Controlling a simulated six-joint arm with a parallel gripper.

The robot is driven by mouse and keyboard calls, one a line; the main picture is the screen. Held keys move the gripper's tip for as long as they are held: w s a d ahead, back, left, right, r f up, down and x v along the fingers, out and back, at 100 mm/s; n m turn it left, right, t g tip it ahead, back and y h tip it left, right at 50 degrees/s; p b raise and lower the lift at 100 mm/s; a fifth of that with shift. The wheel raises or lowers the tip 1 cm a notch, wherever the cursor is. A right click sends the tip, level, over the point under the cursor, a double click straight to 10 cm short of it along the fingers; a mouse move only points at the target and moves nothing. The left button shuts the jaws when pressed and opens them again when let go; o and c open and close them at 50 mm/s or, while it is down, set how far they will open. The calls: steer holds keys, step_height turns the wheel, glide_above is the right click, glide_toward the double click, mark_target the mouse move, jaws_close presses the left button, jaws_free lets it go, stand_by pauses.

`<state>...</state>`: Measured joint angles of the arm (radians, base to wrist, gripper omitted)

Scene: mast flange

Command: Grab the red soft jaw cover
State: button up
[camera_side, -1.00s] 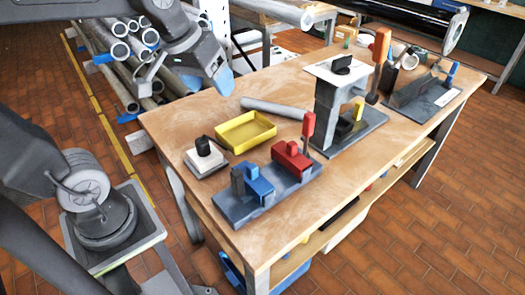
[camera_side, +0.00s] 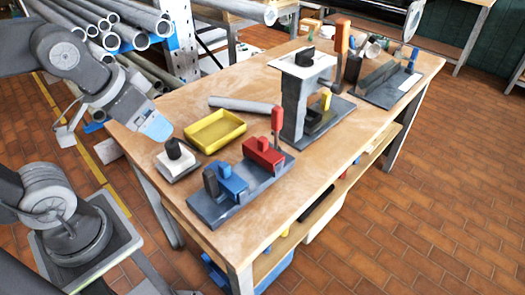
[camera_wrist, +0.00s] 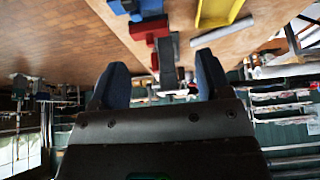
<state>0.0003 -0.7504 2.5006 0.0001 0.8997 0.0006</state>
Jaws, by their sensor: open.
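The red soft jaw cover (camera_side: 263,155) is a red block with a raised knob. It sits on a grey base plate (camera_side: 234,203) beside a blue block (camera_side: 232,182). In the wrist view the red cover (camera_wrist: 150,28) shows near the top, beyond my fingertips. My gripper (camera_side: 155,127) is by the table's left edge, left of the yellow tray and well apart from the red cover. In the wrist view my gripper (camera_wrist: 160,75) has its two dark fingers spread, with nothing held between them.
A red-handled tool (camera_side: 277,118) stands upright close behind the red cover. A yellow tray (camera_side: 215,131), a black-knobbed white block (camera_side: 177,163) and a grey bar (camera_side: 244,105) lie nearby. A tall grey stand (camera_side: 296,100) is farther right. The table's front right is clear.

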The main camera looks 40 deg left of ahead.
steer(key=shift+c, duration=0.3)
steer(key=shift+c, duration=1.4)
steer(key=g, duration=0.1)
glide_above(262, 139)
steer(key=s, duration=0.2)
step_height(262, 139, down, 10)
steer(key=shift+x, duration=3.15)
